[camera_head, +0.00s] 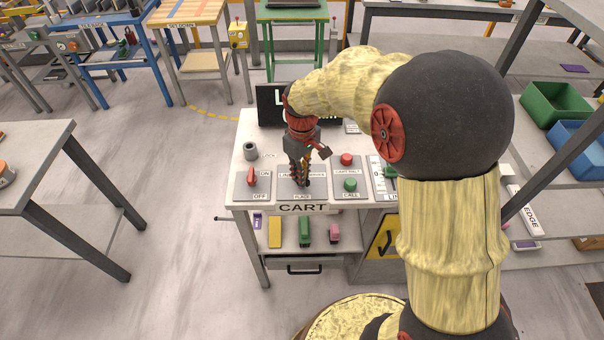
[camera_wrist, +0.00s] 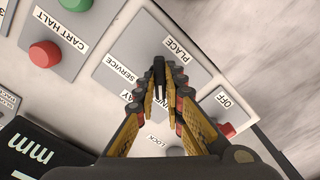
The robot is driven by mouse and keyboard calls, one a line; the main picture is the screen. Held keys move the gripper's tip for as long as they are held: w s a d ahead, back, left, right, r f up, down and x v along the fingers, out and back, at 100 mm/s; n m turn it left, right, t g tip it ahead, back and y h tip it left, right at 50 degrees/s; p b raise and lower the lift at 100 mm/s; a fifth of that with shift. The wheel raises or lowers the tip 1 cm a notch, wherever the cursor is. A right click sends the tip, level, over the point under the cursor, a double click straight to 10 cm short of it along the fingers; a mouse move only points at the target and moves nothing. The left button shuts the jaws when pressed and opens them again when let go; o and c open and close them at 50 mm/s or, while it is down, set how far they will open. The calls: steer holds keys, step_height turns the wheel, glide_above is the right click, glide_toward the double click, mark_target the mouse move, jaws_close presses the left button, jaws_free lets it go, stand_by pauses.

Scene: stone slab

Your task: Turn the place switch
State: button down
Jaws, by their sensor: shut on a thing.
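The place switch is on a grey panel (camera_head: 287,190) near the front edge of the cart top, marked PLACE along its front. In the wrist view the panel (camera_wrist: 139,46) shows the words PLACE and SERVICE and a third, partly covered label. My gripper (camera_head: 306,181) reaches down over this panel. In the wrist view my gripper (camera_wrist: 160,74) has its fingertips close together around the small dark switch knob (camera_wrist: 160,90). The fingers hide most of the knob, so I cannot tell exactly where it points.
Left of the panel is a red ON/OFF lever (camera_head: 251,175), and beyond it a grey cup-like cylinder (camera_head: 250,150). To the right are a red button (camera_head: 346,159) and a green button (camera_head: 350,184), then a scale panel (camera_head: 378,176). A black display (camera_head: 270,106) stands behind.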

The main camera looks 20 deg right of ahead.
steer(key=shift+m+p, duration=0.4)
steer(key=m+p, duration=0.2)
steer(key=shift+r+m, duration=0.15)
steer(key=shift+m, duration=0.15)
steer(key=m+p, duration=0.3)
steer(key=m, duration=0.2)
steer(key=shift+p, duration=0.3)
steer(key=shift+m, duration=0.3)
steer(key=c, duration=1.9)
jaws_free()
step_height(320, 180, up, 12)
steer(key=shift+f, duration=0.15)
